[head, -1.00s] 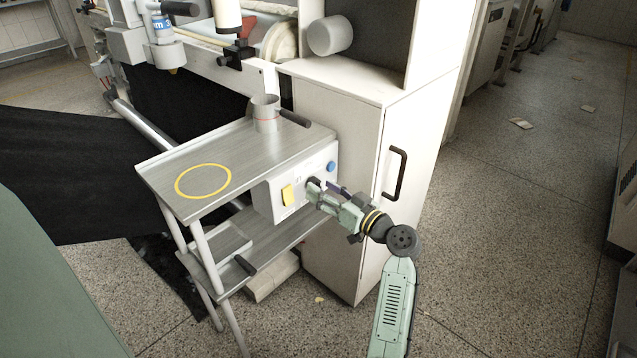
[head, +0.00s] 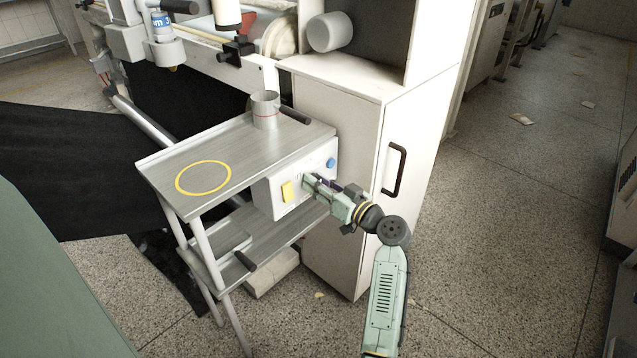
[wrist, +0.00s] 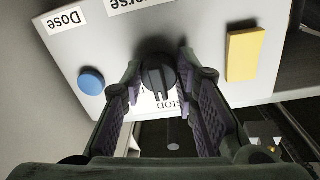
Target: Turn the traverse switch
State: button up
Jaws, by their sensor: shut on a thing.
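The traverse switch is a black rotary knob (wrist: 158,74) on the front of a white control box (head: 270,197). In the wrist view it sits below a partly cut-off label ending in "erse". My gripper (head: 314,184) reaches the box front from the right, and its fingertips (wrist: 160,78) are at the two sides of the knob, closed on it. In the head view the gripper hides the knob.
A yellow switch (wrist: 245,54) and a blue button (wrist: 91,82) flank the knob. The box hangs under a metal shelf (head: 240,150) bearing a metal cup (head: 265,112). A white cabinet (head: 345,150) with a black handle (head: 394,170) stands close behind and to the right.

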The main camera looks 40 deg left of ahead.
grip_shut()
jog(key=shift+m, duration=0.3)
jog(key=m+p, duration=0.1)
jog(key=m, duration=0.3)
jog(key=shift+r+m, duration=0.1)
jog(key=shift+m, duration=0.2)
jog(key=m+p, duration=0.2)
jog(key=m, duration=0.2)
jog(key=shift+m, duration=0.4)
jog(key=o, duration=0.8)
grip_release()
jog(key=shift+c, duration=0.2)
